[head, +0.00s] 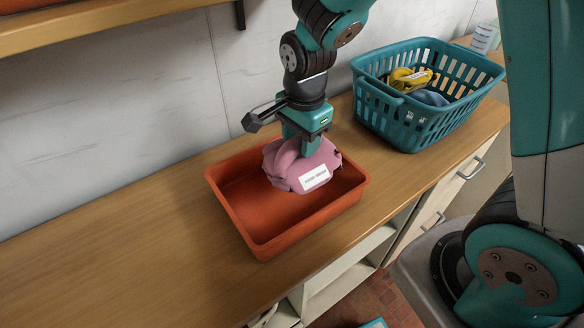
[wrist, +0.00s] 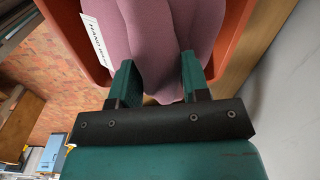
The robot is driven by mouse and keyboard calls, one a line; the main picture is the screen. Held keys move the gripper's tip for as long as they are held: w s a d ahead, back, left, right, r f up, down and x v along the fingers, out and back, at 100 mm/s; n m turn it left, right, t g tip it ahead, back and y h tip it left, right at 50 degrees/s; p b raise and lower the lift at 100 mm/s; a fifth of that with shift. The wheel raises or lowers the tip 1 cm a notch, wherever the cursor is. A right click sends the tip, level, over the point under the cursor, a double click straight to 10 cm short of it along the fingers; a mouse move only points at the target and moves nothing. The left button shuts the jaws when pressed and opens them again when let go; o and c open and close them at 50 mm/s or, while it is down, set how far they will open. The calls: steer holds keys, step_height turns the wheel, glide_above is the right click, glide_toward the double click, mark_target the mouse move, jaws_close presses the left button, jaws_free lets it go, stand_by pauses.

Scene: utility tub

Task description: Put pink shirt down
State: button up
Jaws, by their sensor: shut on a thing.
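The pink shirt (head: 300,170) is a folded bundle with a white label, in the head view. My gripper (head: 308,150) points down and is shut on the top of the shirt. The shirt is over the right part of the orange-red tub (head: 262,243), within its rim; whether it touches the tub floor I cannot tell. In the wrist view the shirt (wrist: 165,30) fills the space between the two fingers of my gripper (wrist: 157,85), with the tub wall (wrist: 235,35) behind it.
A teal laundry basket (head: 412,125) stands right of the tub, holding a yellow cloth (head: 410,78) and a blue-grey cloth (head: 430,98). A white container (head: 484,38) stands behind it. The wooden counter (head: 130,250) is clear at the left. A wall (head: 110,100) runs behind.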

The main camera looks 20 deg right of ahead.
mark_target(299, 164)
step_height(299, 164, down, 7)
steer(key=shift+a+r, duration=0.1)
steer(key=shift+r, duration=0.1)
steer(key=o, duration=1.2)
steer(key=shift+o, duration=0.2)
steer(key=r, duration=1.1)
steer(key=shift+s+r, duration=0.25)
steer(key=shift+s, duration=0.05)
steer(key=s+a+r+n+y, duration=0.2)
steer(key=s+r+n, duration=0.2)
steer(key=s+n, duration=0.4)
steer(key=s+a+r+n+y, duration=0.2)
steer(key=s+r+n, duration=0.3)
steer(key=s+n, duration=0.4)
steer(key=a+n, duration=0.1)
steer(key=n, duration=0.3)
steer(key=shift+s+a+r+g, duration=0.15)
steer(key=shift+s+a+g, duration=0.05)
steer(key=shift+a+g, duration=0.1)
